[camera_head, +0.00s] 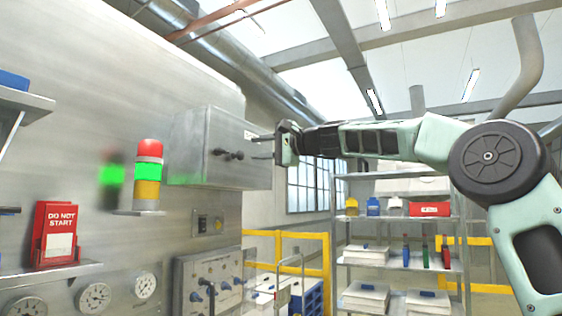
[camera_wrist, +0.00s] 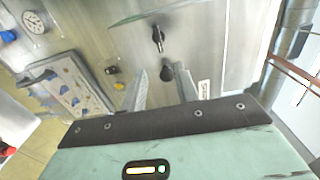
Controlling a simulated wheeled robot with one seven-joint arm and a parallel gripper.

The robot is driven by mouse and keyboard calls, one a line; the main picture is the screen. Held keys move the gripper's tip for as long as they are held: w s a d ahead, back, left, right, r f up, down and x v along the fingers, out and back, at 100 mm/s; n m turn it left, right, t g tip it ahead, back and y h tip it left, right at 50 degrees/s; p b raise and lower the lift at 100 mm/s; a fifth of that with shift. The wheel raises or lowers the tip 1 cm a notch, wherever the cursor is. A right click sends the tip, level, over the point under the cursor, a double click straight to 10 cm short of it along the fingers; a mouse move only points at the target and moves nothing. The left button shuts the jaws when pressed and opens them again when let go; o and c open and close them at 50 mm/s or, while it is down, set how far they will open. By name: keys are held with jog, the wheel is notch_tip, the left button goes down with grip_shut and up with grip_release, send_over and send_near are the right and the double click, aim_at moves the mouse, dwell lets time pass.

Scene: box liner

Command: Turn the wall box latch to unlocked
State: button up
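The grey wall box (camera_head: 218,160) is mounted on the metal wall, left of my gripper. Dark latch parts (camera_head: 232,155) stick out from its front face. In the wrist view a dark handle (camera_wrist: 158,38) and a rounded dark knob (camera_wrist: 167,73) show on that face. My gripper (camera_head: 260,147) is in front of the box, with its two fingers spread apart and pointing at the face. In the wrist view the gripper (camera_wrist: 162,88) is open and empty, with the knob just beyond and between the fingertips. Exact contact and the latch's lock state cannot be told.
A signal light (camera_head: 149,172) with its green band lit stands on a small wall bracket left of the box. A red "DO NOT START" holder (camera_head: 55,232) is further left. Shelves (camera_head: 400,262) and yellow rails (camera_head: 316,272) stand behind.

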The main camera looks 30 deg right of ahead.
jog(key=b+v, duration=0.2)
jog(key=v, duration=0.4)
jog(key=shift+s+b, duration=0.15)
jog(key=shift+b, duration=0.2)
jog(key=shift+d, duration=0.15)
